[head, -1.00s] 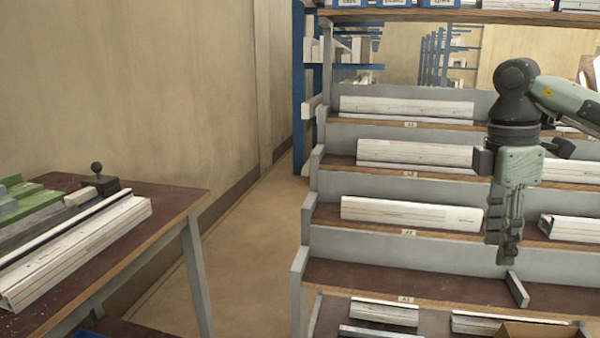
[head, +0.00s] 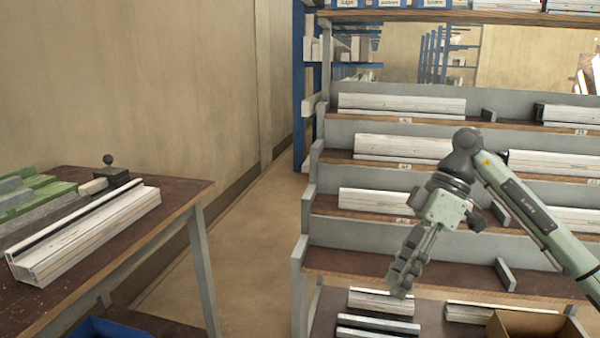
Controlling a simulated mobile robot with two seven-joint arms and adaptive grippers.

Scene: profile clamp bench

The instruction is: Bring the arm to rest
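My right arm (head: 530,215) comes in from the right in the head view. Its gripper (head: 400,288) points down and slightly left, in front of the lower shelves of the stepped rack. The fingers look close together, seen from the side, and I cannot make out a gap or anything held between them. My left gripper is not in view.
The stepped rack (head: 345,262) holds several white profiles, such as one on the middle shelf (head: 375,201). Its lower shelf is mostly bare. A cardboard box (head: 535,325) sits at lower right. A bench (head: 180,195) with a white profile (head: 85,238) stands left; floor lies between.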

